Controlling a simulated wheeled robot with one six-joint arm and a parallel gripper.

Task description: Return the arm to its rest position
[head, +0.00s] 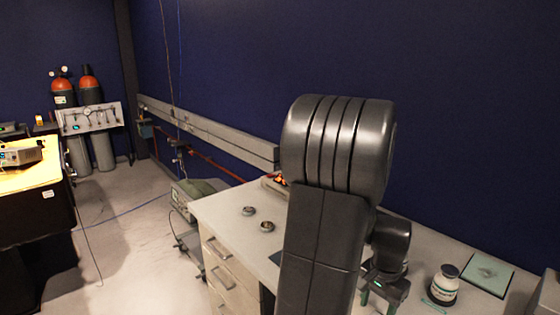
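My arm rises large and dark grey in the middle of the head view, folded at a thick rounded joint. My gripper (379,301) hangs low behind it, over the light bench (220,208), pointing down. Two green-tipped fingers show apart, with nothing visible between them. Their height above the bench top is hard to tell. The arm hides part of the bench.
A white-labelled jar (444,286) stands right of my gripper, near a green square plate (488,274). Two small round dishes (248,211) (267,227) lie left of my arm. Open floor (135,250) lies left, between the bench and a yellow-topped table (35,170).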

